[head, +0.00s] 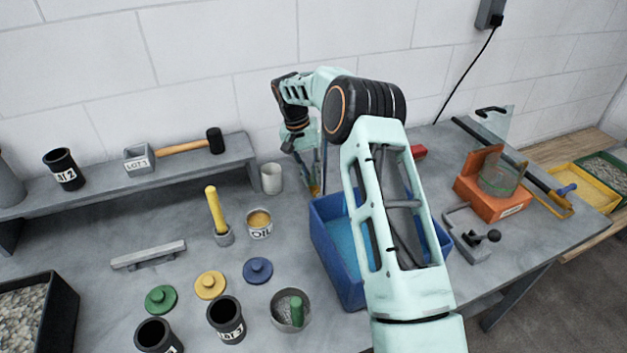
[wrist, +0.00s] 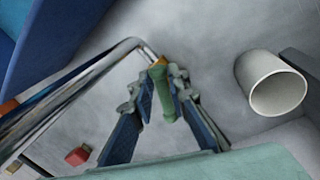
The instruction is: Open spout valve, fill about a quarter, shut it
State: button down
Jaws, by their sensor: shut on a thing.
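The spout is a shiny metal pipe (wrist: 75,85) that bends near a brass-coloured fitting (wrist: 157,70) in the wrist view. A green valve lever (wrist: 166,102) hangs at this fitting. My gripper (wrist: 161,84) has its fingers closed on the green lever, one on each side. In the head view my gripper (head: 314,180) is at the back left corner of the blue tub (head: 327,245), and my arm hides part of the spout. An off-white cup (head: 271,178) stands left of my gripper, apart from it; it also shows in the wrist view (wrist: 272,85). No flow is visible.
Coloured lids and black pots are at the front left. A raised shelf (head: 105,190) runs along the wall. An orange stand (head: 490,193) is at right.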

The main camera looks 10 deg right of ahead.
jog(key=shift+w+a+m+g+y+p, duration=0.3)
jog(key=shift+m+p, duration=0.3)
jog(key=shift+m, duration=1.55)
jog(key=shift+w+a+m+g+y+p, duration=0.25)
jog(key=shift+w+m+p, duration=0.25)
jog(key=shift+m, duration=1.6)
jog(key=shift+w+a+m+g+y+p, duration=0.3)
jog(key=shift+m+p, duration=0.35)
jog(key=shift+m, duration=1.5)
jog(key=shift+d, duration=0.1)
jog(key=c, duration=2)
grip_release()
jog(key=shift+o, duration=0.2)
